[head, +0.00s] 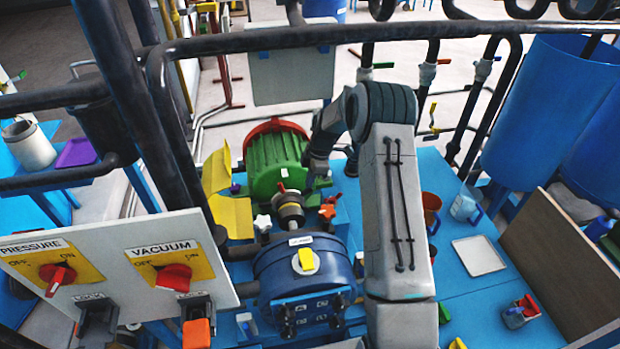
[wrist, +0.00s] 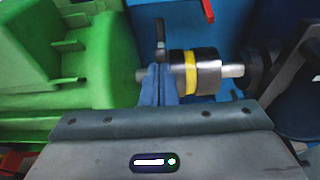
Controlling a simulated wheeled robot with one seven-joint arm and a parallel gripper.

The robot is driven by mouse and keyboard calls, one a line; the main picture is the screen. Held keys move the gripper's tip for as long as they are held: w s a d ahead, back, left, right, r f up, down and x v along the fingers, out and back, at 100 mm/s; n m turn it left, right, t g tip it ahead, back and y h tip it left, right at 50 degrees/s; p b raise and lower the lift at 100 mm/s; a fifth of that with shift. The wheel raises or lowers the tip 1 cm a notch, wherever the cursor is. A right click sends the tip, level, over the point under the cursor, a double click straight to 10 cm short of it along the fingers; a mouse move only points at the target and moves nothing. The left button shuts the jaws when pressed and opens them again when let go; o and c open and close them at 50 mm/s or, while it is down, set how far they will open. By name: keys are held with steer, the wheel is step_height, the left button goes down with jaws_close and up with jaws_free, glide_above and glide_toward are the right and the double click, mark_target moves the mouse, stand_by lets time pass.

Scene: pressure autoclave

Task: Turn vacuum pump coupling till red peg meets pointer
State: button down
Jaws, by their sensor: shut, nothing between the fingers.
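The coupling (head: 289,211) sits on the shaft between the green motor (head: 275,158) and the blue pump (head: 290,268). A red peg (head: 282,187) stands up at its motor end. In the wrist view the coupling (wrist: 205,73) is a dark and silver cylinder with a yellow band; a dark upright peg (wrist: 160,35) shows beside it. A red piece (wrist: 208,10) shows at the top edge; I cannot tell whether it is the pointer. My gripper (wrist: 158,70) is shut and empty, its blue fingertips close beside the coupling's motor end. Contact is unclear.
A panel (head: 110,262) with pressure and vacuum knobs stands at front left. Dark pipe rails (head: 300,38) cross above the motor. The blue table (head: 475,290) to the right holds a white tray (head: 478,255), cups and small items, with clear room between.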

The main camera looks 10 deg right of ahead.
steer(key=d+f+y+b, duration=0.1)
steer(key=d+f+b, duration=0.1)
steer(key=b, duration=0.3)
steer(key=shift+f, duration=0.1)
stand_by(0.4)
